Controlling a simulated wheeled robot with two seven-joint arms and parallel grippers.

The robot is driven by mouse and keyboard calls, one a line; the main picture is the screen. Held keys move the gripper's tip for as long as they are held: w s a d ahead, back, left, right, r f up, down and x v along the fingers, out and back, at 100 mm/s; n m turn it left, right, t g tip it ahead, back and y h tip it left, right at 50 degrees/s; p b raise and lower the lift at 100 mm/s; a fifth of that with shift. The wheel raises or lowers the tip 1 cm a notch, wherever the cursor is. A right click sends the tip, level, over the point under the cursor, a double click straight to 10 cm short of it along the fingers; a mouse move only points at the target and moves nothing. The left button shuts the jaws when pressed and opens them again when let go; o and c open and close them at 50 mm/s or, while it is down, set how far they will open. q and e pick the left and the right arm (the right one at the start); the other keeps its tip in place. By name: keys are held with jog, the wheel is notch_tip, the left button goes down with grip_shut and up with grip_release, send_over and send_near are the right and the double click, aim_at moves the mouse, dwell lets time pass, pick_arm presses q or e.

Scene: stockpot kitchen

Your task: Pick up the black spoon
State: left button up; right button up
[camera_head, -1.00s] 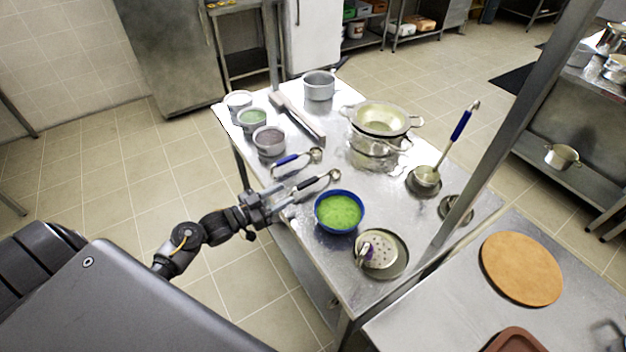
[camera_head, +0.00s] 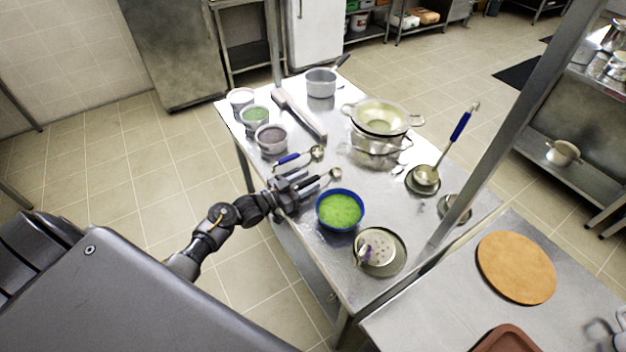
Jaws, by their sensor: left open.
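The black spoon (camera_head: 334,174) lies on the steel table, its metal bowl pointing right and its black handle pointing left toward my gripper. My left gripper (camera_head: 308,185) is open over the table's left edge, its fingers at the black handle. Part of the handle is hidden by the fingers. I cannot tell whether they touch it. My right gripper is not in view.
A blue-handled spoon (camera_head: 297,158) lies just behind the gripper. A blue bowl of green food (camera_head: 340,210) stands close to the right. A skimmer (camera_head: 376,250) on a plate, a ladle (camera_head: 427,175) and a stockpot with strainer (camera_head: 377,150) stand farther off.

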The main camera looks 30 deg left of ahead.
pick_arm(q)
jog(key=shift+c, duration=0.3)
grip_shut()
